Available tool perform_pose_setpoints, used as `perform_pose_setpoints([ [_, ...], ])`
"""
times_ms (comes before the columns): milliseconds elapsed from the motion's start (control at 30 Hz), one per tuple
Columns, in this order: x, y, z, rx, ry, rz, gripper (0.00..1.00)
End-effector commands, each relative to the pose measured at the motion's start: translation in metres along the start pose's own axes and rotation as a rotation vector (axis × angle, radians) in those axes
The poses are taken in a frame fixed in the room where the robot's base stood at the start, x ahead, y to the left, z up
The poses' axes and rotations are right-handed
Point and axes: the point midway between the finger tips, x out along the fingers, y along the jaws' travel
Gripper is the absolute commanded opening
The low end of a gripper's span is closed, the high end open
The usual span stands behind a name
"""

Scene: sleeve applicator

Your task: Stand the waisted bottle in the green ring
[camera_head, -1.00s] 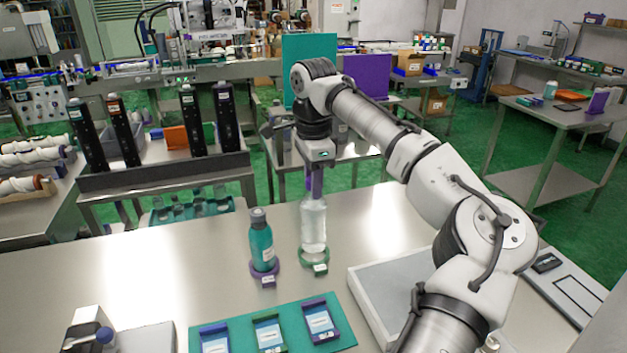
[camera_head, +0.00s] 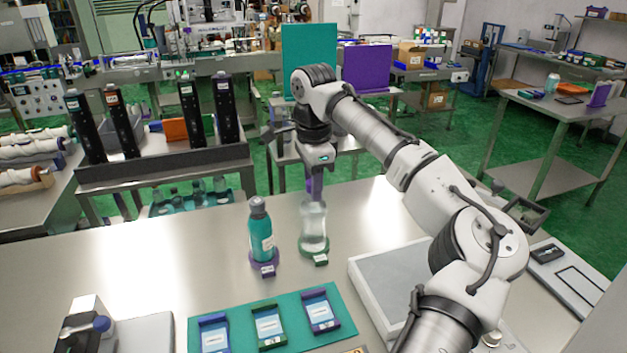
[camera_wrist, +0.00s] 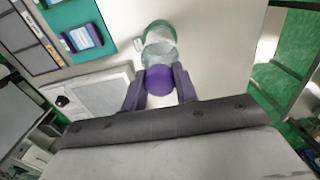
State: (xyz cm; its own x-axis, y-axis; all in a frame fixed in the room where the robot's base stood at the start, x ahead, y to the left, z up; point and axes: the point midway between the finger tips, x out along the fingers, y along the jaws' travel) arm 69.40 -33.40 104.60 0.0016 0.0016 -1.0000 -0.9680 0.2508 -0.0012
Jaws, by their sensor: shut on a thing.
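The waisted bottle (camera_head: 313,222) is clear, with a narrow middle and a purple cap (camera_wrist: 159,79). It is upright. My gripper (camera_head: 315,186) points down and is shut on its cap; in the wrist view the two fingers (camera_wrist: 160,90) sit on either side of the cap. The green ring (camera_head: 314,256) with a small white tag lies on the steel table directly under the bottle. The bottle's base appears to be down at the ring, but I cannot tell whether it rests fully inside.
A teal bottle (camera_head: 260,228) stands in a purple ring (camera_head: 264,268) close to the left. A teal mat (camera_head: 340,330) with framed cards lies in front. A shallow grey tray (camera_head: 385,285) is at the right.

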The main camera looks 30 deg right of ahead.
Motion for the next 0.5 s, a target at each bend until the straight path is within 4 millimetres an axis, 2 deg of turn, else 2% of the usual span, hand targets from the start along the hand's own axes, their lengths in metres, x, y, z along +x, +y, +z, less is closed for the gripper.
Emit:
perform_pose_setpoints([
  [333, 0.0023, -0.0001, 0.0001, 0.0, 0.001, -0.001, 0.0],
  [367, 0.0023, -0.0001, 0.0001, 0.0, 0.001, -0.001, 0.33],
  [500, 0.0025, -0.0001, 0.0, 0.0, 0.001, -0.001, 0.51],
])
